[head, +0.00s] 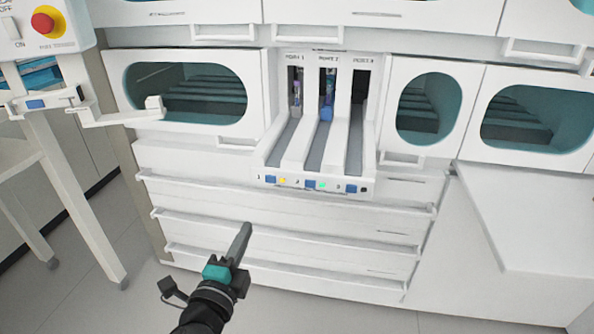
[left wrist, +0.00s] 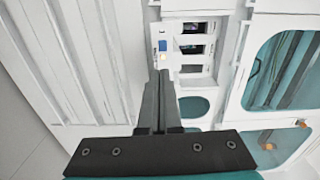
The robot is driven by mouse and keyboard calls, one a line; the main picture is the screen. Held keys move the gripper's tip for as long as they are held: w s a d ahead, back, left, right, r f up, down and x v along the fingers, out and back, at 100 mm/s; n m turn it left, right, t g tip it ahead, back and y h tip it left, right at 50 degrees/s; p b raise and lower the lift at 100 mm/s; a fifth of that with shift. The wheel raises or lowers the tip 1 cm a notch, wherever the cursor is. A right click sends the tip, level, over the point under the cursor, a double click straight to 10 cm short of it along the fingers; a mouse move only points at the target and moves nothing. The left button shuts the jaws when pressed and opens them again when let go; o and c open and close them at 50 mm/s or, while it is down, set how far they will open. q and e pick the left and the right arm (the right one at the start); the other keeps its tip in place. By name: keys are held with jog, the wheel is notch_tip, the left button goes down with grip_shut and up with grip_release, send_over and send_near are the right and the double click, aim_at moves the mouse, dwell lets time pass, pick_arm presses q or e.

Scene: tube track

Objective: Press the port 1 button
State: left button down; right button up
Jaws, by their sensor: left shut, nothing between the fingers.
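The port 1 button (head: 270,179) is a small blue square on the front lip of the three-lane tube track (head: 314,165), beside the number 1 and a yellow light (head: 283,180). In the left wrist view a blue button (left wrist: 163,45) shows beyond my fingertips with a pale light next to it. My left gripper (head: 246,228) is shut and empty, below and a little left of the port 1 button in the head view, apart from it. It also shows in the left wrist view (left wrist: 159,76). My right gripper is not in view.
The port 2 button (head: 310,183) has a green light and the port 3 button (head: 351,188) a dark one. Tubes stand in lanes 1 (head: 297,92) and 2 (head: 327,100). White drawers (head: 290,235) lie below. A red stop button (head: 43,23) is at upper left.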

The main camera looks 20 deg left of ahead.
pick_arm(q)
jog(key=shift+w+r+m, duration=0.25)
jog(key=shift+w+m, duration=0.05)
jog(key=shift+w, duration=0.15)
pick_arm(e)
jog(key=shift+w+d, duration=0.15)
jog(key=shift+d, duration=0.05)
pick_arm(q)
jog(key=shift+s, duration=0.1)
send_near(271, 180)
jog(key=b+x, duration=0.2)
jog(key=x, duration=0.3)
jog(key=shift+a+f, duration=0.1)
jog(key=shift+x, duration=0.9)
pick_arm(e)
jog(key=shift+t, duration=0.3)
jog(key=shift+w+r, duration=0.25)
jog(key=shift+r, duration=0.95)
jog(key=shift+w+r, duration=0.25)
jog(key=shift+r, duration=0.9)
